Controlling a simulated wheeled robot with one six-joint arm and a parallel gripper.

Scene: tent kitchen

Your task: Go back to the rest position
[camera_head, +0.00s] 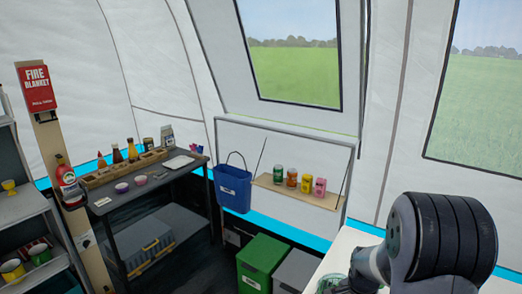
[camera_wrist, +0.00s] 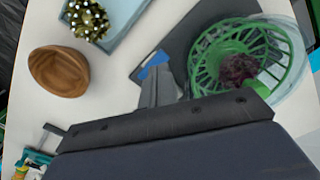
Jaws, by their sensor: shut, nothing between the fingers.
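My gripper (camera_wrist: 156,80) shows in the wrist view, with its fingers together and nothing between them. It is above a white tabletop (camera_wrist: 120,95), over the edge of a dark grey board (camera_wrist: 205,35). A blue patch shows at the fingertips; I cannot tell what it belongs to. In the head view my arm covers the right front, and my gripper is hidden there.
In the wrist view, a green basket (camera_wrist: 205,70) holding something dark red is close right of my gripper. A wooden bowl (camera_wrist: 58,72) and a light blue tray (camera_wrist: 135,12) are left. The head view shows a dark shelf table (camera_head: 150,182) and a green bin (camera_head: 262,262).

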